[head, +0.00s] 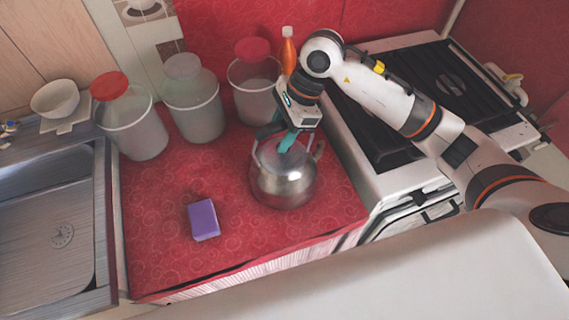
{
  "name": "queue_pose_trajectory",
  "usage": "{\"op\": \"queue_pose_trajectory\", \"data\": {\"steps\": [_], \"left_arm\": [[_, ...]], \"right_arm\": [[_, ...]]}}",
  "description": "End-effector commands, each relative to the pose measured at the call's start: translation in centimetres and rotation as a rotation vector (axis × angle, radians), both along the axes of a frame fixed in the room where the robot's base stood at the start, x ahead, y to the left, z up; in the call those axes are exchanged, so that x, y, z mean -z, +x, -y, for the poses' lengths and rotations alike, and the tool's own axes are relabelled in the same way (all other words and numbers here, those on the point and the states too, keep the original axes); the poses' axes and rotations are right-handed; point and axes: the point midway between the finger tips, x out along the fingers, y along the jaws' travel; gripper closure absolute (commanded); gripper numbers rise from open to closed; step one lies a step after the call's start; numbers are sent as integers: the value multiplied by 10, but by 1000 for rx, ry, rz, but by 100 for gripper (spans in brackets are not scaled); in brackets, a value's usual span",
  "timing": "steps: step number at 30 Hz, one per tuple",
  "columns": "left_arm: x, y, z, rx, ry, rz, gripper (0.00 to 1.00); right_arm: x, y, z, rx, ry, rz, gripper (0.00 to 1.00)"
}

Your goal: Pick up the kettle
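The kettle (284,187) is round, shiny metal and stands upright on the red oilcloth counter (165,255). My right arm reaches in from the right. My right gripper (287,143) points down at the top of the kettle, with teal fingers around the area of its handle and lid. One dark finger lies to the left and a teal part lies in the middle. I cannot tell whether the fingers touch the handle or are closed on it. My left gripper is not in the picture.
A purple sponge (203,219) lies left of the kettle. Jars with red (131,122) and grey (192,100) lids, another red-lidded jar (252,85) and an orange bottle (288,55) stand behind. A sink (45,225) is left; a stove (390,150) is right.

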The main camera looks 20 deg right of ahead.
Motion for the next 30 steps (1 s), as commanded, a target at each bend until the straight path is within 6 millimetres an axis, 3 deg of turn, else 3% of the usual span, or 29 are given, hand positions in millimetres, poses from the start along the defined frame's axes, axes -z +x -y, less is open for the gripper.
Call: {"op": "queue_pose_trajectory", "data": {"steps": [1, 8, 30], "left_arm": [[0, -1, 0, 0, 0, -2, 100], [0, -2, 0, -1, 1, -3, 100], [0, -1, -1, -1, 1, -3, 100]], "right_arm": [[0, 0, 0, 0, 0, 0, 64], [0, 0, 0, 0, 0, 0, 100], [-1, 0, 0, 0, 0, 1, 100]]}}
